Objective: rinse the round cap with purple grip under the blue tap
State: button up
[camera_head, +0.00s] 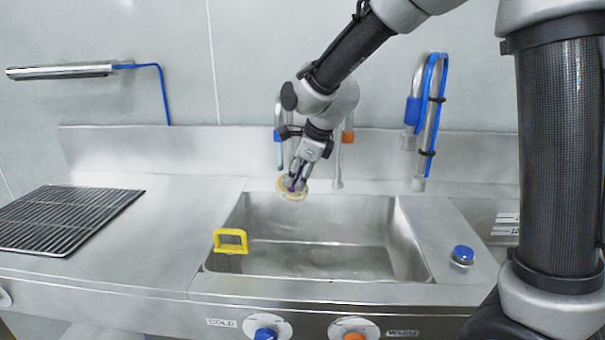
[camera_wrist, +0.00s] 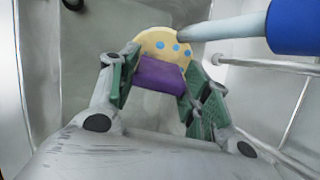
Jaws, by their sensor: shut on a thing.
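The round cap (camera_head: 293,196) is pale yellow and hangs above the back left part of the sink. In the wrist view its face (camera_wrist: 153,42) shows blue dots, and its purple grip (camera_wrist: 160,75) lies between my fingers. My gripper (camera_head: 298,177) is shut on the purple grip; it also shows in the wrist view (camera_wrist: 164,88). The blue tap (camera_head: 279,135) is on the back wall, partly hidden by my arm. In the wrist view its blue part (camera_wrist: 293,25) is at upper right, and its pale spout ends by the cap's edge. I cannot tell whether they touch or whether water runs.
The steel sink (camera_head: 415,245) has a yellow handle-shaped piece (camera_head: 230,241) on its left rim. An orange-collared tap (camera_head: 347,136) stands right of the blue one. A blue hose (camera_head: 440,95) hangs farther right. A blue button (camera_head: 463,254) and a black rack (camera_head: 65,218) flank the sink.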

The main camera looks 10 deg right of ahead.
jog(key=shift+w+d, duration=0.15)
dwell(0.5)
jog(key=shift+w+d, duration=0.25)
jog(key=shift+d, duration=0.1)
jog(key=shift+s+a, duration=0.35)
jog(key=shift+a, duration=0.15)
jog(key=shift+d, duration=0.1)
jog(key=shift+w+d, duration=0.35)
jog(key=shift+d, duration=0.05)
jog(key=shift+s, duration=0.1)
jog(key=s+d, duration=0.4)
jog(key=s, duration=0.2)
jog(key=shift+s+d, duration=0.2)
jog(key=shift+s, duration=0.1)
dwell(0.4)
